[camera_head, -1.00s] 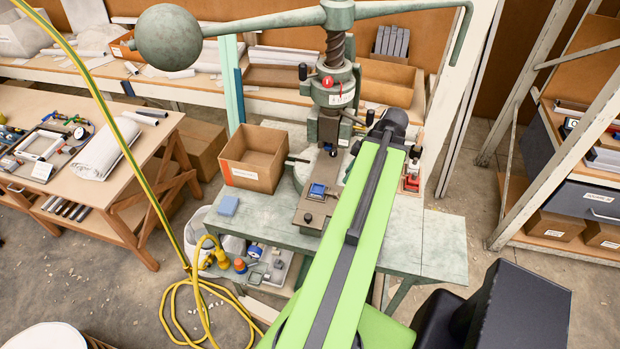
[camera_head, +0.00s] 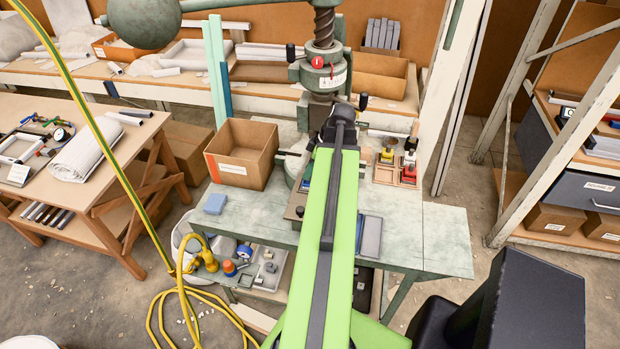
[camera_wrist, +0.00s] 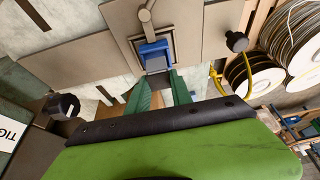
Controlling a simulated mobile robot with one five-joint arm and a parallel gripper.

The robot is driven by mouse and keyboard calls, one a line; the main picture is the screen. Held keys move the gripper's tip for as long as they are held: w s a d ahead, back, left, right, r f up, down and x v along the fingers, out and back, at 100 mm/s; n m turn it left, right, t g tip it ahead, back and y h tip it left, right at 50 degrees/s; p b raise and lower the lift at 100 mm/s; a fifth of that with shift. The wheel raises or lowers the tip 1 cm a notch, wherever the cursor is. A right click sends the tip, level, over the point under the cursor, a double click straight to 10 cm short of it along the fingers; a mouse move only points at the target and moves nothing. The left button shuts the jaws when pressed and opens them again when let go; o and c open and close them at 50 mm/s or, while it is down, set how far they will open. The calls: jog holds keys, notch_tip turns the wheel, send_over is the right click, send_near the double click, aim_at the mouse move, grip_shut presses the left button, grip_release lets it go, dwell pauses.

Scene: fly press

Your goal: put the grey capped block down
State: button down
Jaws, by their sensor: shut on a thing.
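In the wrist view, my gripper (camera_wrist: 159,82) has its two green fingers close together, shut on a small grey block (camera_wrist: 156,64). Just beyond the block is a blue holder (camera_wrist: 154,49) on the grey-brown plate of the press. I cannot tell whether the block touches the holder. In the head view my green arm reaches to the press (camera_head: 323,75) and hides the gripper, the block and most of the plate.
Red and yellow clamp-like tools (camera_head: 408,170) stand behind. The bench's right end is clear.

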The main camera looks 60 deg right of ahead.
notch_tip(320, 180, down, 2)
jog(key=shift+f+b, duration=0.1)
jog(key=shift+b, duration=0.3)
jog(key=shift+r, duration=0.25)
jog(key=shift+f, duration=0.15)
jog(key=c, duration=1.1)
grip_release()
jog(key=shift+c, duration=0.2)
